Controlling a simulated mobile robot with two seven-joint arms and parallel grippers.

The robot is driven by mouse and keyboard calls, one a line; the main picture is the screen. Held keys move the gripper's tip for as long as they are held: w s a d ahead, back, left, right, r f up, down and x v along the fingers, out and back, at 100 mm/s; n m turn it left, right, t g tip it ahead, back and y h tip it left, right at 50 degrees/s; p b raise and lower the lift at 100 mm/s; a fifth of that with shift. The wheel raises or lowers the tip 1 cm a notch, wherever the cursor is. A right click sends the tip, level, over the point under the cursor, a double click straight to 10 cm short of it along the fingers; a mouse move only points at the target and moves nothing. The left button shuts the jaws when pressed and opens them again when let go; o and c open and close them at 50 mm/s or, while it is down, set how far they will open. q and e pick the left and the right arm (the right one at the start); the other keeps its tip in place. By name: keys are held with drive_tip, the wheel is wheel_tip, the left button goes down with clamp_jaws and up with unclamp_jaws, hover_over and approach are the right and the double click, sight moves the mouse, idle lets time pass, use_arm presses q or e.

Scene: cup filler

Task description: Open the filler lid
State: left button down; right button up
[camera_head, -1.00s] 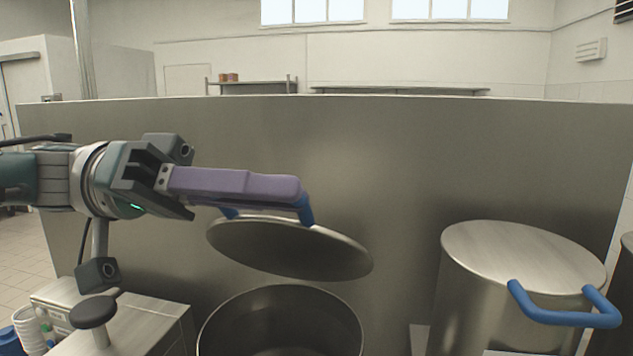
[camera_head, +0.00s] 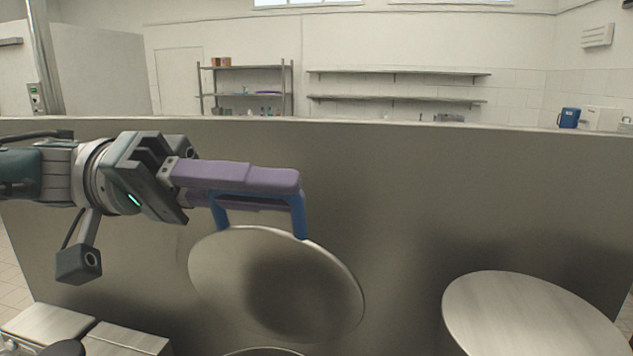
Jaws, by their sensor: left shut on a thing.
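The filler lid (camera_head: 276,285) is a round metal disc with a blue handle (camera_head: 299,214). It hangs steeply tilted below my left gripper (camera_head: 240,188), its broad face towards me. The left gripper's purple fingers are shut on the blue handle. The lid is clear above the filler opening, whose rim (camera_head: 262,352) just shows at the bottom edge of the view. The inside of the filler is out of view. My right gripper is not in view.
A tall metal panel (camera_head: 420,190) stands behind the lid. A second round metal top (camera_head: 530,315) is at the lower right. Metal boxes (camera_head: 50,322) are at the lower left. Shelves (camera_head: 395,86) are on the far wall.

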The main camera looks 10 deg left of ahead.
use_arm(q)
drive_tip(key=shift+r, duration=0.1)
drive_tip(key=c, duration=1.2)
unclamp_jaws()
drive_tip(key=shift+o, duration=0.2)
drive_tip(key=a+b, duration=0.7)
drive_tip(key=a, duration=0.3)
drive_tip(key=shift+w, duration=0.15)
drive_tip(key=shift+a, duration=0.1)
